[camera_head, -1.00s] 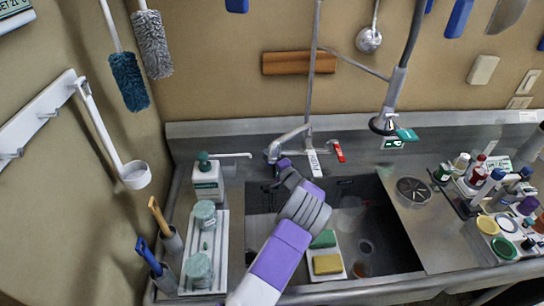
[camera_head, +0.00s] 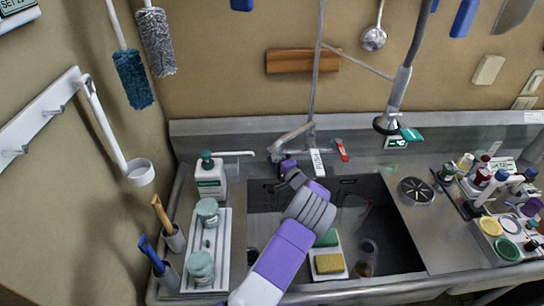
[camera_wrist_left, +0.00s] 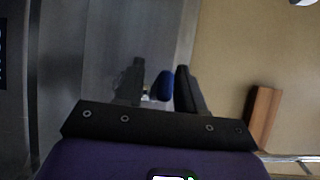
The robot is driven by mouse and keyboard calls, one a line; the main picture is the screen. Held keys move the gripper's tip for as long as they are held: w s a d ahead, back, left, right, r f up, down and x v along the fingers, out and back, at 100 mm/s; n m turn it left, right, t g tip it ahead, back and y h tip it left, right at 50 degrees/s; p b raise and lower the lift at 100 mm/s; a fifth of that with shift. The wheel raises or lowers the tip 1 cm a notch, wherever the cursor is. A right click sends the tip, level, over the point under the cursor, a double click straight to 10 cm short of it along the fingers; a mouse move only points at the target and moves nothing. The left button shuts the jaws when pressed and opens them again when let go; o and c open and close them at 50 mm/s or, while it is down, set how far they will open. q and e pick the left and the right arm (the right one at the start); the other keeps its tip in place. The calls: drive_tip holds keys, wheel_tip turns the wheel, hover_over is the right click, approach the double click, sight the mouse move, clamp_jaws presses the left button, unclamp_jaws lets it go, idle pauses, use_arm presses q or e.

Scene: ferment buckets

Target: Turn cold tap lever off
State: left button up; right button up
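The steel tap (camera_head: 292,141) stands at the back of the sink, with a red lever (camera_head: 341,150) on its right and a white "PUSH" tag (camera_head: 317,162) hanging beside it. My left gripper (camera_head: 286,167) reaches up over the sink to the left side of the tap. It covers the left lever in the head view. In the left wrist view, a blue lever (camera_wrist_left: 165,86) shows between the two dark fingers of my left gripper (camera_wrist_left: 160,88). The fingers are apart, the right one closer to the lever; whether it touches is unclear. My right gripper is not in view.
The sink (camera_head: 388,230) holds a white tray with a green and a yellow sponge (camera_head: 328,263) and clear vessels. A soap bottle (camera_head: 210,178) and a rack with jars (camera_head: 228,245) stand left. A drain cup (camera_head: 415,190) and a reagent tray (camera_head: 497,243) lie right.

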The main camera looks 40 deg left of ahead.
use_arm(q)
drive_tip(key=v, duration=0.6)
drive_tip(key=shift+d, duration=0.3)
drive_tip(key=shift+o, duration=0.4)
drive_tip(key=shift+s, duration=0.1)
